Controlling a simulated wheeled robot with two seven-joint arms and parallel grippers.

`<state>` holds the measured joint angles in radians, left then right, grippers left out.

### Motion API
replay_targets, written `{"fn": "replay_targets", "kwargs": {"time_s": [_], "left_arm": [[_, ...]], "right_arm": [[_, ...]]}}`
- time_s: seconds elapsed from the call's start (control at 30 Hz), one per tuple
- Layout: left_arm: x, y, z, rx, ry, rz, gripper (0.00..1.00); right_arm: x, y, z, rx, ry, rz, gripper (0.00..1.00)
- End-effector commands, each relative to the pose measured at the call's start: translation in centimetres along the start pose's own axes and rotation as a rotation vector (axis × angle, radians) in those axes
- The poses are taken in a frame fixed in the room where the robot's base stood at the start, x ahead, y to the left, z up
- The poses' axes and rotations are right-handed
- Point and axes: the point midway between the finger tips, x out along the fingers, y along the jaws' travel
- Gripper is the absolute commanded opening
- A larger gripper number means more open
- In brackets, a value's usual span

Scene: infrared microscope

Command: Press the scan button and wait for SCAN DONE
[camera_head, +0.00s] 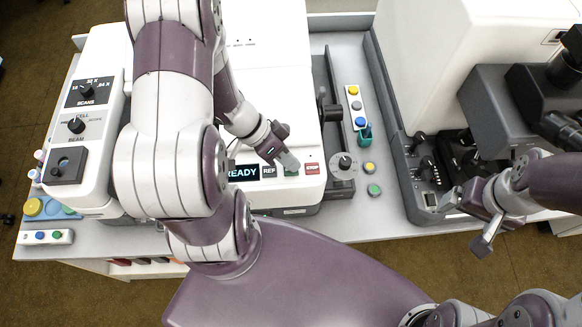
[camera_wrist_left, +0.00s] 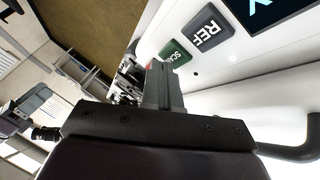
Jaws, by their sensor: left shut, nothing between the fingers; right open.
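The display (camera_head: 243,173) on the white instrument's front reads READY. To its right are the grey REF button (camera_head: 268,171), the green scan button (camera_head: 291,172) and the red STOP button (camera_head: 312,168). My left gripper (camera_head: 289,162) is shut and empty, with its tips at the scan button and partly covering it. In the left wrist view, the shut fingers (camera_wrist_left: 160,82) are beside the green SCAN button (camera_wrist_left: 175,51), with the REF button (camera_wrist_left: 206,30) beyond. I cannot tell whether the tips touch the button. My right gripper (camera_head: 465,222) is open and empty at the right.
A selector panel with SCANS and BEAM knobs (camera_head: 76,125) stands at the left. A grey rail with a knob (camera_head: 343,163) and a strip of coloured caps (camera_head: 355,105) lie right of the buttons. The microscope (camera_head: 440,60) fills the right. The bench front (camera_head: 370,218) is clear.

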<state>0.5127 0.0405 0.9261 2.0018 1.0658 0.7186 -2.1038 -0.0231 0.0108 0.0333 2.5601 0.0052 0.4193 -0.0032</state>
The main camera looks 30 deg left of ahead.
Motion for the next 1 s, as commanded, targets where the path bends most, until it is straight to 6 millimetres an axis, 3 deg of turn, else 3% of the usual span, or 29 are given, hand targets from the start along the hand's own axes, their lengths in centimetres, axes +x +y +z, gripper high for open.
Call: {"fn": "replay_targets", "kwargs": {"time_s": [1.0], "left_arm": [[0.6, -0.3, 0.3, 0.0, 0.0, 0.0, 0.0]], "right_arm": [[1.0, 0.0, 0.1, 0.0, 0.0, 0.0, 0.91]]}}
